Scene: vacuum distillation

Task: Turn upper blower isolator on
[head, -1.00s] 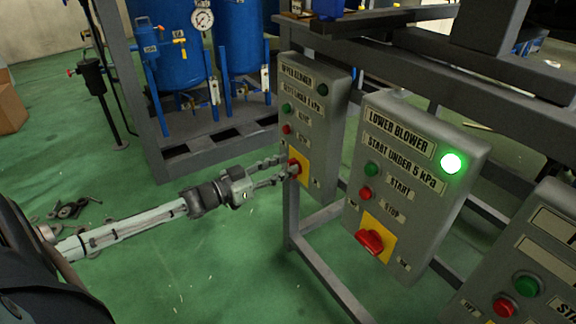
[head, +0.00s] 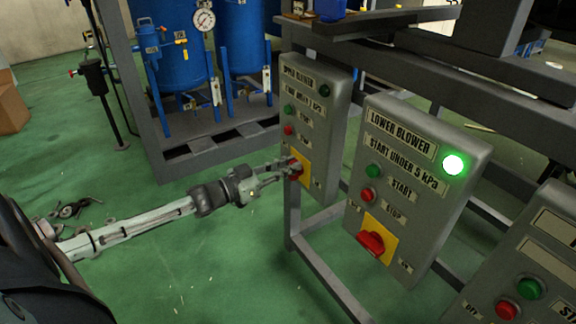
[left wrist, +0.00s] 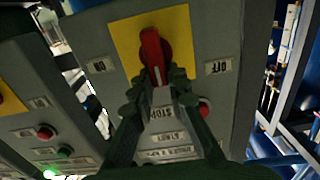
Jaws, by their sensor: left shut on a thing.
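The upper blower box (head: 312,130) is a grey panel with green and red buttons and a dark, unlit lamp (head: 324,91). Its isolator is a red handle (left wrist: 153,55) on a yellow plate (left wrist: 180,30), low on the panel. In the left wrist view the panel is upside down, with the ON label (left wrist: 98,66) at left and the OFF label (left wrist: 216,68) at right. The handle stands nearly upright there, between the labels. My left gripper (head: 290,166) is shut on the handle, fingertips on either side of its lower end. My right gripper is out of view.
The lower blower box (head: 412,185) stands to the right, its green lamp lit and its own red isolator (head: 371,242) on yellow. A third box (head: 530,260) is at the right edge. Frame bars (head: 335,285) run below. Blue tanks (head: 170,60) stand behind; green floor lies left.

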